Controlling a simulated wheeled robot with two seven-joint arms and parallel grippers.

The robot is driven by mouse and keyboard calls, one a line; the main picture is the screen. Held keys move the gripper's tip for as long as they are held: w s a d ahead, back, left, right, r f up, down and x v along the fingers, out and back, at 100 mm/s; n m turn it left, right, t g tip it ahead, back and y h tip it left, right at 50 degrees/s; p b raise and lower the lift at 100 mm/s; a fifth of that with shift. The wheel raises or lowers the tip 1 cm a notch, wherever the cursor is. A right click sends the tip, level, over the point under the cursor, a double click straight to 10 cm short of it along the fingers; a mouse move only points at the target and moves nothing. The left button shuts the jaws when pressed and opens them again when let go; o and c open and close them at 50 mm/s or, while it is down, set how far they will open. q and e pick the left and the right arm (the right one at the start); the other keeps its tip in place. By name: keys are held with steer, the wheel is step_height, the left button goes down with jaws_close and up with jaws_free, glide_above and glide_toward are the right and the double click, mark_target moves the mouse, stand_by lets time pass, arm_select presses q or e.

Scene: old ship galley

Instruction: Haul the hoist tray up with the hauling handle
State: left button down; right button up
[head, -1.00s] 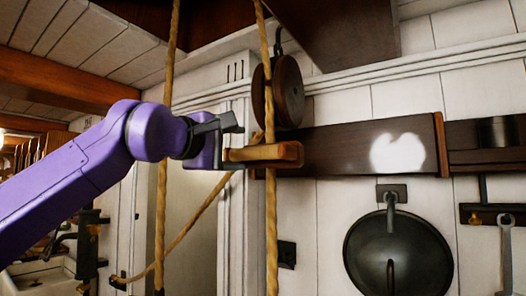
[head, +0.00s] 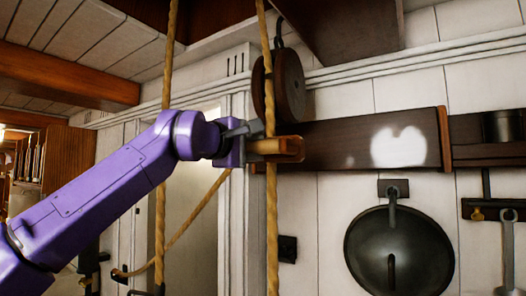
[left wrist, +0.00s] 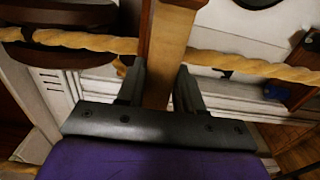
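The hauling handle (head: 278,147) is a short wooden bar across the rope (head: 271,225), below a dark round pulley block (head: 285,87). My left gripper (head: 248,143) is at the handle's left end. In the left wrist view the handle (left wrist: 168,40) runs between the two dark fingers of my left gripper (left wrist: 161,80). The fingers lie close against both its sides and look shut on it. The rope (left wrist: 240,65) crosses just beyond the fingertips. I cannot make out the hoist tray for certain. My right gripper is not in view.
A second rope (head: 160,225) hangs at left, and a slanting rope (head: 190,222) runs to a low wall fitting. A dark wooden board (head: 345,150) is on the wall at right, above a hanging pan (head: 398,245). A dark panel (head: 345,28) overhangs at the top.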

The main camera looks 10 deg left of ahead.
arm_select(q)
steer(key=shift+f, duration=0.1)
step_height(320, 180, down, 22)
steer(key=s+b, duration=0.2)
steer(key=b, duration=1.6)
steer(key=shift+s+d, duration=0.15)
steer(key=shift+d, duration=0.3)
step_height(320, 180, down, 22)
steer(key=s+b, duration=0.2)
steer(key=b, duration=1.5)
steer(key=shift+s+d, duration=0.15)
steer(key=shift+d, duration=0.25)
